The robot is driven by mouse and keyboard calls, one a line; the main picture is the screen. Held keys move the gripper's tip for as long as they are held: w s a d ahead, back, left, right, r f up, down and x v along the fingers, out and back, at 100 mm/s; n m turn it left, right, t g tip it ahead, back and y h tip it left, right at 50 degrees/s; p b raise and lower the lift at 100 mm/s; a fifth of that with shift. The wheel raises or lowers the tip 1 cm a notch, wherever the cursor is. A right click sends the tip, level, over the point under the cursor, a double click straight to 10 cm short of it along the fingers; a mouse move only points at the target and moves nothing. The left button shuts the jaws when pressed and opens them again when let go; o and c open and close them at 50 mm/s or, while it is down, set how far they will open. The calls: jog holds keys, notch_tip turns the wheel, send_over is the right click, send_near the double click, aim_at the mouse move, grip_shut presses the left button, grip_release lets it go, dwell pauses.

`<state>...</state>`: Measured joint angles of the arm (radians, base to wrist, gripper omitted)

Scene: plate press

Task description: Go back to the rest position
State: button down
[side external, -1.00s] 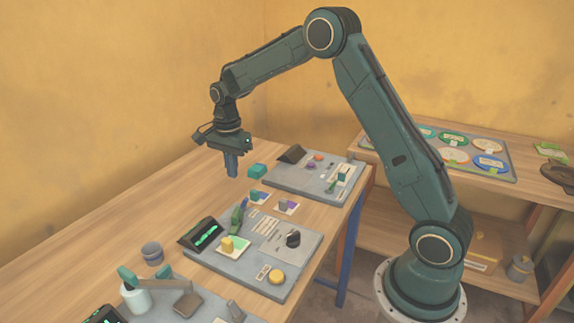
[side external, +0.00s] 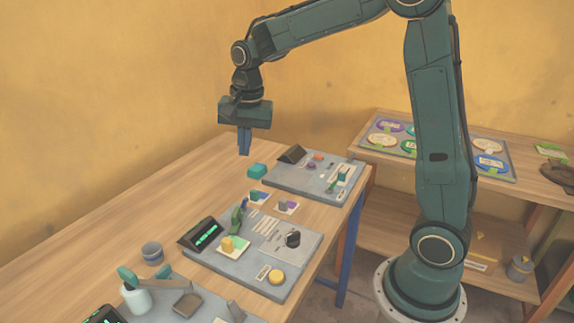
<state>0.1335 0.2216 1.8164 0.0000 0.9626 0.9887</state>
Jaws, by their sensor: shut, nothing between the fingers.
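My gripper (side external: 244,150) hangs in the air above the long wooden table, pointing down. Its blue-grey fingers are together with nothing between them. It is above and a little behind a small teal block (side external: 257,170) on the table, apart from it. The plate press is hard to pick out. A grey panel (side external: 290,262) with a dark knob (side external: 293,240), a yellow round button (side external: 276,277) and a green-lit display (side external: 205,234) lies on the table below and in front of my gripper.
A second grey panel (side external: 312,186) lies farther back. A third station with a white bottle (side external: 136,298) is at the near left, beside a grey round pot (side external: 152,252). A shelf (side external: 400,187) at right holds a tray of coloured discs (side external: 455,167). The air around my gripper is clear.

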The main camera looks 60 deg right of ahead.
jog(key=s+a+r+n+t, duration=0.2)
jog(key=s+n, duration=0.4)
jog(key=s, duration=0.6)
jog(key=s+a+r+n+t, duration=0.2)
jog(key=s+n, duration=0.4)
jog(key=s, duration=0.6)
jog(key=shift+s+a+r+n, duration=0.3)
jog(key=shift+s+a+n, duration=0.1)
jog(key=shift+a, duration=0.45)
jog(key=c, duration=2.1)
grip_release()
